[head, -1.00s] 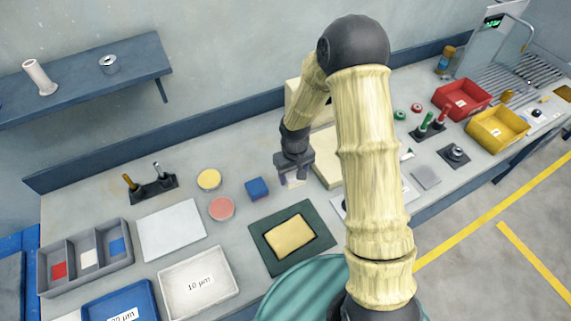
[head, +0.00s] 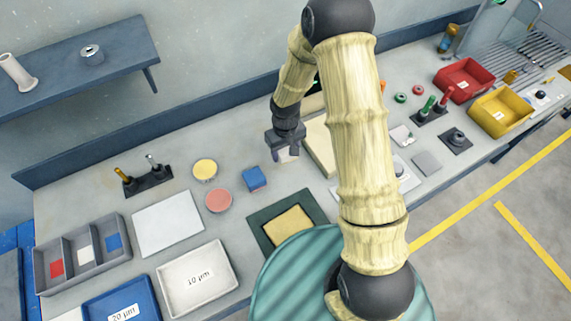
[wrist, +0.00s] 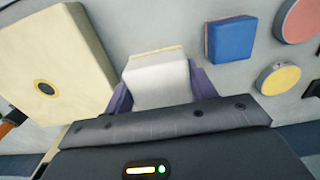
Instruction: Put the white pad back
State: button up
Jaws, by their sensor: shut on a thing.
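The white pad (wrist: 158,82) is a small pale block with a thin cream edge, held between the two fingers of my gripper (wrist: 158,90) in the wrist view. In the head view, my gripper (head: 286,146) is shut on it over the back middle of the bench, right of the blue block (head: 254,178). Only a little of the pad (head: 283,157) shows there below the fingers. A grey three-compartment tray (head: 125,253) stands at the left front, with red, white and blue patches in its compartments. The white patch (head: 85,254) is in the middle one.
Yellow (head: 205,169) and pink (head: 219,201) discs, a white plate (head: 167,222) and a two-post holder (head: 148,183) lie between my gripper and the tray. A cream slab (head: 319,147) is close on the right. A dark green mat (head: 262,227) lies in front.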

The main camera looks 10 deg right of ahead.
aim_at(285, 170)
jog(key=shift+f+p, duration=0.4)
jog(key=shift+f, duration=1.45)
jog(key=shift+f+p, duration=0.75)
jog(key=shift+f, duration=1.35)
jog(key=shift+f, duration=0.2)
jog(key=o, duration=1)
jog(key=shift+o, duration=0.2)
jog(key=shift+r, duration=0.2)
